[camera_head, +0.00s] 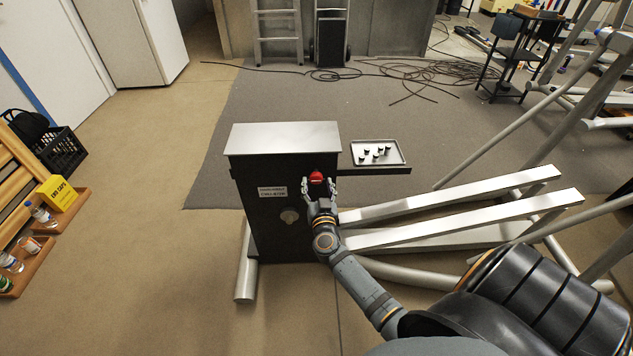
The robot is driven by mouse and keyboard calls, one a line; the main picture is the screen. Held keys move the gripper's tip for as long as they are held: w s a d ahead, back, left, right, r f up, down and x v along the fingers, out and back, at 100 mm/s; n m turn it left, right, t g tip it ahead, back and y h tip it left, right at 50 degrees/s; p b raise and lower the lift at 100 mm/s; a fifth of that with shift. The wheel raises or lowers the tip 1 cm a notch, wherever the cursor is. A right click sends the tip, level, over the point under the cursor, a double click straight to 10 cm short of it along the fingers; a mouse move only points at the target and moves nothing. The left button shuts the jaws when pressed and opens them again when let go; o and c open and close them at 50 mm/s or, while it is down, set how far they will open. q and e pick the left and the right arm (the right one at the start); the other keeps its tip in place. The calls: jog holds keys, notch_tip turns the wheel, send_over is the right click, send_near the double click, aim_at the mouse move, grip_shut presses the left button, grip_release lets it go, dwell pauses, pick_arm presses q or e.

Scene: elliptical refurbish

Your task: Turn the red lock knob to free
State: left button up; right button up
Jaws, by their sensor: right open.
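The red lock knob (316,177) sits on the upper part of the dark front panel of the machine's housing (270,222). My right gripper (318,186) is open at the panel, with one finger on each side of the red knob. I cannot tell whether the fingers touch it. My right arm comes up from the lower right and hides part of the panel below the knob. My left gripper is out of the picture.
A tray (400,161) with several small dark parts sits on a shelf right of the housing. Pale rails (460,195) of the machine extend right. A yellow box (57,193) and bottles stand on wooden shelves at left. The floor left of the housing is clear.

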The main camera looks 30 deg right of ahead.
jog(key=shift+x, duration=1.45)
jog(key=c, duration=1.2)
